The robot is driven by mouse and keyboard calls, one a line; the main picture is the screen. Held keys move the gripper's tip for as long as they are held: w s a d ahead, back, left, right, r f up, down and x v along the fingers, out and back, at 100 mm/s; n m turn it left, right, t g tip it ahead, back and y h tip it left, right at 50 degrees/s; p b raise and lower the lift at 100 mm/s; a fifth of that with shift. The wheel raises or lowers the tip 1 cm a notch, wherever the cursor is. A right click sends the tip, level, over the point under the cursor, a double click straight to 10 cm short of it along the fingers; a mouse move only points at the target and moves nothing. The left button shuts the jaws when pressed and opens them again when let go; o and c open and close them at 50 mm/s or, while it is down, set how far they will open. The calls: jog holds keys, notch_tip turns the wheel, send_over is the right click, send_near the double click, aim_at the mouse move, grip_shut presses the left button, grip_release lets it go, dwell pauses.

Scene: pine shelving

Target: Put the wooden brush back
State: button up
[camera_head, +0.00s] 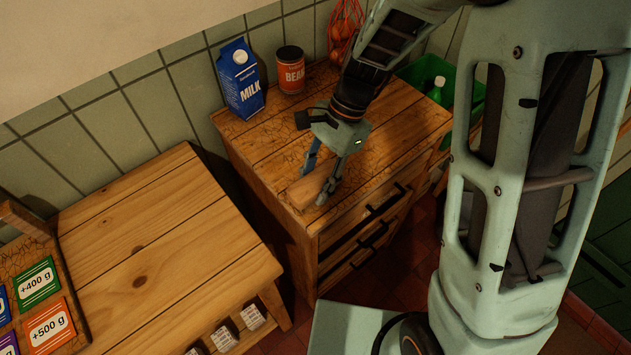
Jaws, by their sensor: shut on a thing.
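My gripper (316,183) is above the front left corner of the wooden drawer cabinet (385,150), pointing down. Its fingers are shut on the wooden brush (303,191), a plain light brown wooden piece. The brush is at the cabinet top, close to its front left edge. I cannot tell whether it touches the top or is just above it. Its bristles cannot be made out, and part of it is hidden by the fingers.
A blue milk carton (241,82) and an orange can of beans (291,71) stand at the cabinet's back. A green crate (462,93) with a bottle is at right.

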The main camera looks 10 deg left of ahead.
jog(key=o, duration=1.1)
jog(key=shift+f, duration=0.1)
jog(key=shift+r, duration=0.3)
jog(key=v, duration=1.2)
jog(key=shift+f, duration=0.15)
